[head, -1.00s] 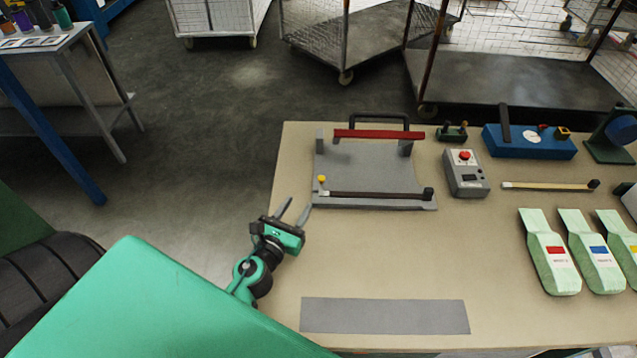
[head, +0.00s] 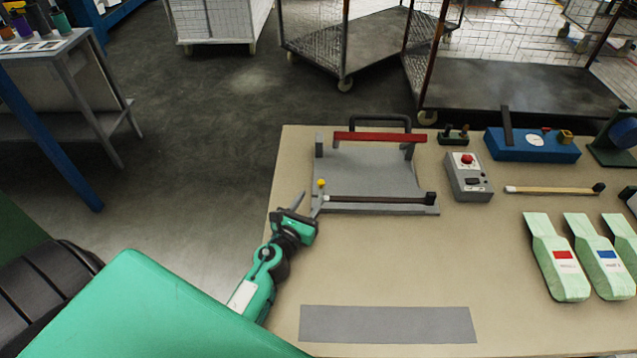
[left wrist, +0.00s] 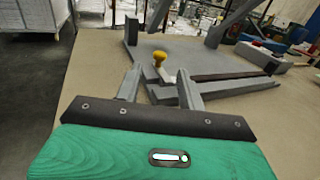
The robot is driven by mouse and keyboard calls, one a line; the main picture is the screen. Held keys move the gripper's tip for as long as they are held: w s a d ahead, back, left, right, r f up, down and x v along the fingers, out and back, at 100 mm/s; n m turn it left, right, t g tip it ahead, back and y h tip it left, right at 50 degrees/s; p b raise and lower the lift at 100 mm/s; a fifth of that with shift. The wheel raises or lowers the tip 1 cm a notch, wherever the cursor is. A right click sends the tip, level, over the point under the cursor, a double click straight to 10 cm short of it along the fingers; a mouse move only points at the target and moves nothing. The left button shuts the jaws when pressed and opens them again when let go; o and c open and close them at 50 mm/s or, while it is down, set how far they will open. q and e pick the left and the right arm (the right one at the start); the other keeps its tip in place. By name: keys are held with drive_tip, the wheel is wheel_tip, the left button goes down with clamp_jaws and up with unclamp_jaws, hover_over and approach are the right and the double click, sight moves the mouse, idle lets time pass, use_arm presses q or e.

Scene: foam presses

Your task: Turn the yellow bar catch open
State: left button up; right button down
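The yellow bar catch (head: 320,183) is a small yellow knob on a short post at the left front corner of the grey press (head: 375,168). A dark bar (head: 375,199) runs along the press front from beside the catch. In the left wrist view the yellow knob (left wrist: 160,57) stands beyond and between my fingertips. My left gripper (head: 307,203) is open, its fingers pointing at the catch from the front left. In the left wrist view its two fingers (left wrist: 160,85) are apart with nothing between them. My right gripper is not in view.
A red bar (head: 380,136) spans the press back. A grey control box (head: 467,176), a blue box (head: 532,144), a wooden stick (head: 550,189) and green foam pieces (head: 557,260) lie to the right. A grey strip (head: 388,324) lies at the front. The table middle is clear.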

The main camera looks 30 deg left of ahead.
sight(320, 185)
use_arm(q)
drive_tip(key=shift+w+a+p, duration=0.15)
drive_tip(key=shift+w+p, duration=0.25)
drive_tip(key=shift+w, duration=2.8)
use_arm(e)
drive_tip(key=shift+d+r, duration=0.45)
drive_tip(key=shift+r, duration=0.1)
use_arm(q)
drive_tip(key=shift+c, duration=0.2)
clamp_jaws()
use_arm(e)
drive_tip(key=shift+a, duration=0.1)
